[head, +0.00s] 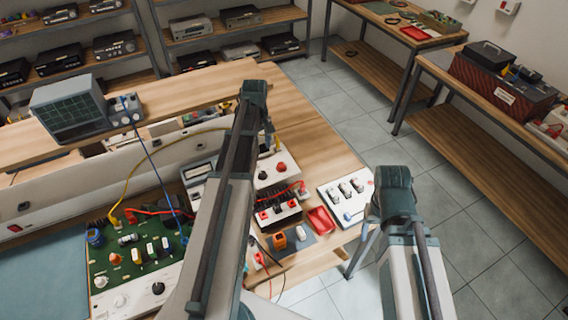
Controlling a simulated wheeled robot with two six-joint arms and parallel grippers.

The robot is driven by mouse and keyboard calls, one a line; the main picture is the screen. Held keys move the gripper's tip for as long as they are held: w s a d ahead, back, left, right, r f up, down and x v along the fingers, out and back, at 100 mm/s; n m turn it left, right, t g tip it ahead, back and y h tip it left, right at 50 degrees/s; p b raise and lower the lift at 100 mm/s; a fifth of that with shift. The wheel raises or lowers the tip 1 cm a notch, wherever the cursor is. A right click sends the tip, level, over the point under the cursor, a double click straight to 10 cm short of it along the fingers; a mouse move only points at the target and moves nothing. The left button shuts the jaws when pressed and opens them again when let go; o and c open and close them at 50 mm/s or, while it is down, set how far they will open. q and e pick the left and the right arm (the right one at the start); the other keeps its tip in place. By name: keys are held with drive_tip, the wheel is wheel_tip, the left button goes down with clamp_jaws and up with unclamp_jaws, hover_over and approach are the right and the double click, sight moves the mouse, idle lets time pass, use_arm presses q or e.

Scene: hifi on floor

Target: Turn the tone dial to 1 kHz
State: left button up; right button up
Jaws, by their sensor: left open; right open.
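I cannot make out which knob is the tone dial, as no dial lettering is readable. A white panel (135,303) at the lower left carries a black knob (158,288) and a pale knob (120,300). It adjoins a green circuit board (107,255) with several coloured parts. A white box with a red knob (281,167) stands right of my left arm. My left arm rises across the middle and hides part of the bench. My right arm stands at the lower right, beyond the bench edge.
An oscilloscope (68,108) stands on the raised wooden shelf (180,92). Yellow, blue and red cables cross the bench. A red tray (321,220) and a white switch panel (346,192) lie near the right edge. Open tiled floor (480,220) lies to the right.

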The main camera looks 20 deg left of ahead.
sight(262, 173)
use_arm(q)
drive_tip(key=shift+f, duration=0.1)
wheel_tip(262, 173, down, 14)
drive_tip(key=b, duration=1.4)
drive_tip(key=shift+r, duration=0.2)
clamp_jaws()
